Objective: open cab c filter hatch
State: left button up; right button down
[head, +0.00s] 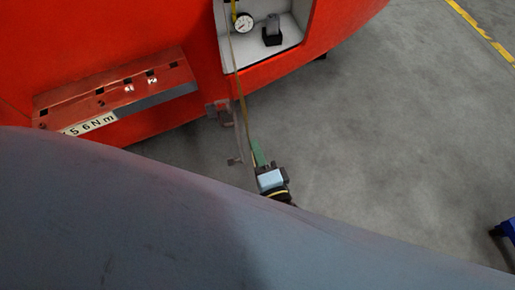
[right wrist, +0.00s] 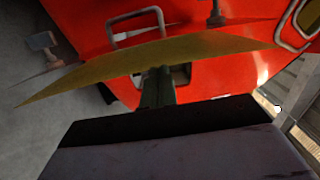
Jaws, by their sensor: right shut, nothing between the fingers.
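The red cab nose (head: 120,35) fills the upper left of the head view. A pale recess (head: 292,30) is open in it, with a gauge (head: 243,22) and a black fitting (head: 272,32) inside. A thin yellowish panel (head: 237,75), seen nearly edge-on, hangs at the recess's left side; it looks like the swung-open hatch. In the right wrist view a broad olive panel (right wrist: 150,58) crosses in front. My right gripper (head: 258,153) is shut and empty by the panel's lower end; its green fingers (right wrist: 158,88) show below the olive panel. Contact is unclear. My left gripper is not visible.
Grey brackets (head: 222,110) sit below the recess. A metal handle (right wrist: 135,27) is on the red body. Open grey floor (head: 400,120) lies to the right, with a blue object (head: 510,229) at the edge.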

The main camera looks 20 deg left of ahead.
jog(key=p+v, duration=0.1)
jog(key=v, duration=0.8)
jog(key=shift+s+a, duration=0.15)
jog(key=shift+s, duration=0.3)
jog(key=shift+r, duration=0.15)
jog(key=s+d+f+n+g+h, duration=0.1)
jog(key=d+f+n+g+h, duration=0.1)
jog(key=d+f, duration=0.5)
jog(key=s+d+f+n+g+h, duration=0.2)
jog(key=d+f+n+h, duration=0.1)
jog(key=f, duration=0.9)
jog(key=s+d+f+n+g+h, duration=0.1)
jog(key=d+f+n+g+h, duration=0.1)
jog(key=d+f, duration=0.5)
jog(key=s+d+f+n+g+h, duration=0.2)
jog(key=s+d+f+g, duration=0.1)
jog(key=s+d+f, duration=0.3)
jog(key=s+d+f+n+g+h+b, duration=0.1)
jog(key=s+d+f+n+g+h, duration=0.1)
jog(key=s+d+f, duration=0.5)
jog(key=s+n+g, duration=0.1)
jog(key=s+g, duration=0.1)
jog(key=s, duration=0.2)
jog(key=shift+d+f, duration=0.3)
jog(key=shift+f, duration=0.05)
jog(key=shift+s, duration=0.15)
